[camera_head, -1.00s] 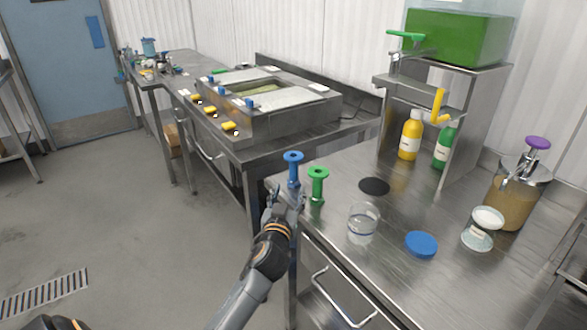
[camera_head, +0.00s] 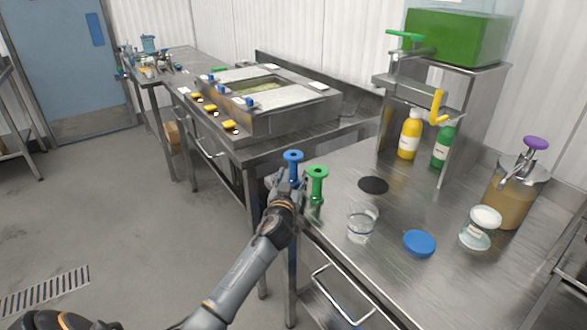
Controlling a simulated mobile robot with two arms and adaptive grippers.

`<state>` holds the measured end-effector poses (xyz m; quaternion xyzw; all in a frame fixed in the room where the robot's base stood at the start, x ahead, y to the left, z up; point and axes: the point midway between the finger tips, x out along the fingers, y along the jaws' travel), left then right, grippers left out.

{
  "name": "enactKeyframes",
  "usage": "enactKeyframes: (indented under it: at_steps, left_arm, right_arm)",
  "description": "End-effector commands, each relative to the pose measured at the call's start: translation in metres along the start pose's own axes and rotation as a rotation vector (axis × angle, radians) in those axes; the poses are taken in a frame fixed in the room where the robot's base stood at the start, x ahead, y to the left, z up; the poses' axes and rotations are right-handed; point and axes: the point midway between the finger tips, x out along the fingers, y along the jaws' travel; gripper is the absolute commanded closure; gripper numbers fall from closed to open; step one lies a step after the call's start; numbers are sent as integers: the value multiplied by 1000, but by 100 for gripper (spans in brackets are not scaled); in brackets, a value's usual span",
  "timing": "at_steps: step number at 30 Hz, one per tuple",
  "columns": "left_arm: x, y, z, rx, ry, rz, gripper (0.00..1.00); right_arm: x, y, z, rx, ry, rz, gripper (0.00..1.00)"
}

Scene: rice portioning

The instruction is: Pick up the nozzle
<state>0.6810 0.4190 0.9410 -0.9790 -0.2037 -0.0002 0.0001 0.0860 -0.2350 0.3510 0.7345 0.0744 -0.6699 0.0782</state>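Two spool-shaped pieces, which look like nozzles, stand upright at the left corner of the steel table (camera_head: 385,265). One is a blue nozzle (camera_head: 293,157), the other a green nozzle (camera_head: 317,174) just to its right. My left gripper (camera_head: 289,181) is at the blue nozzle's stem, below its top flange, and hides its lower part. I cannot tell whether the fingers are closed on it. The green nozzle is close to the right of the gripper. My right gripper is out of view.
A clear cup (camera_head: 361,224), a blue lid (camera_head: 419,243), a small glass jar (camera_head: 478,228) and a black disc (camera_head: 373,185) are on the table. A pump jar (camera_head: 511,198), yellow bottle (camera_head: 409,136) and green bottle (camera_head: 443,148) are behind. A steel counter (camera_head: 275,147) is beyond.

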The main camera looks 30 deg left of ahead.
Motion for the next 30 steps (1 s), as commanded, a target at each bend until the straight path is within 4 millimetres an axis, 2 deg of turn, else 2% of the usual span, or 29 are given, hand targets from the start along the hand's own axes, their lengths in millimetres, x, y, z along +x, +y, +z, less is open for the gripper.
enactKeyframes:
  at_steps: [1, 7, 20, 26, 30]
  left_arm:
    - [0, 0, 0, 0, 0, 0, 60]
    - [0, 0, 0, 0, 0, 0, 100]
    - [0, 0, -7, -2, 3, 1, 100]
    - [0, 0, -33, -3, 6, 1, 100]
    - [-17, -10, -57, 1, 4, 2, 100]
  right_arm:
    - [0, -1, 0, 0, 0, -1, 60]
    - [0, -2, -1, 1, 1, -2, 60]
    - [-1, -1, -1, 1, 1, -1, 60]
    - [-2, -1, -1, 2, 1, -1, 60]
    - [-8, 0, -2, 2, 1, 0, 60]
